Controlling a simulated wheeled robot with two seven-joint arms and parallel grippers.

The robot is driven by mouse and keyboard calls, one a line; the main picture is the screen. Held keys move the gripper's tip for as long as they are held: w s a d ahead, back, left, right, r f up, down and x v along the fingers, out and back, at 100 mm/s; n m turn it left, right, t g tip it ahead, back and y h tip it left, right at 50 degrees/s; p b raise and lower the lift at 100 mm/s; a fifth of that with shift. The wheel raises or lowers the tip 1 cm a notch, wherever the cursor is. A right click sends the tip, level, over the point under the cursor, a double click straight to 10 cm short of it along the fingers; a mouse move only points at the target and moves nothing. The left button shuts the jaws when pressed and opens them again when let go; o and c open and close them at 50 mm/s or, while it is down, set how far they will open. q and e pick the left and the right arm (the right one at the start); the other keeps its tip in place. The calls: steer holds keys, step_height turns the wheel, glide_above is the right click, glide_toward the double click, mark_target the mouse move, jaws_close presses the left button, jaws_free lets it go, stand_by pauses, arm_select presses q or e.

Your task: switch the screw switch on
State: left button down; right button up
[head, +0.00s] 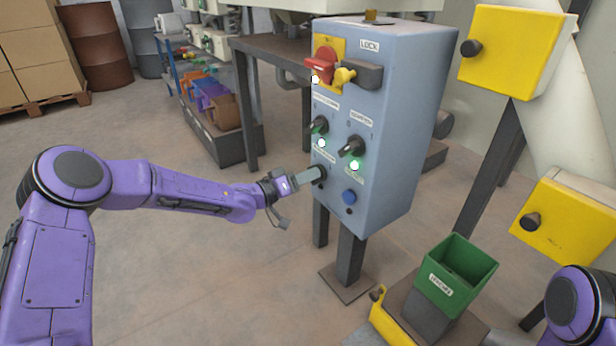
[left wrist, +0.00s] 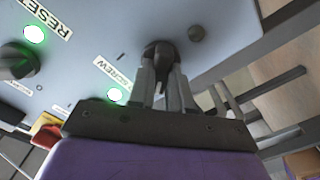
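The screw switch (left wrist: 160,52) is a black rotary knob on the blue-grey control box, beside a "SCREW" label (left wrist: 113,74) in the left wrist view. A green lamp (left wrist: 115,95) near that label is lit. In the head view the screw switch (head: 319,174) is low on the left of the panel, partly covered by my gripper. My left gripper (head: 312,175) reaches it from the left. In the left wrist view its two fingers (left wrist: 163,80) stand on either side of the knob's grip and look closed on it. My right gripper is out of view.
A green bin (head: 466,278) and yellow boxes (head: 515,50) are at the right.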

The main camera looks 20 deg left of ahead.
arm_select(q)
steer(key=shift+r+m, duration=0.1)
steer(key=shift+m, duration=0.2)
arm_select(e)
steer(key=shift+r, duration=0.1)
arm_select(q)
steer(key=shift+s+d+m+b, duration=0.1)
steer(key=shift+d+m+b, duration=0.1)
steer(key=shift+m, duration=3.6)
steer(key=shift+s+d+m+b, duration=0.1)
steer(key=shift+m+b, duration=0.1)
steer(key=shift+m, duration=3.6)
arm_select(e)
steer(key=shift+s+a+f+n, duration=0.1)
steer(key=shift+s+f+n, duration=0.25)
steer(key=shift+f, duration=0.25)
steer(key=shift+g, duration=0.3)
arm_select(q)
steer(key=c, duration=1)
jaws_free()
steer(key=shift+c, duration=0.2)
steer(key=shift+a, duration=0.1)
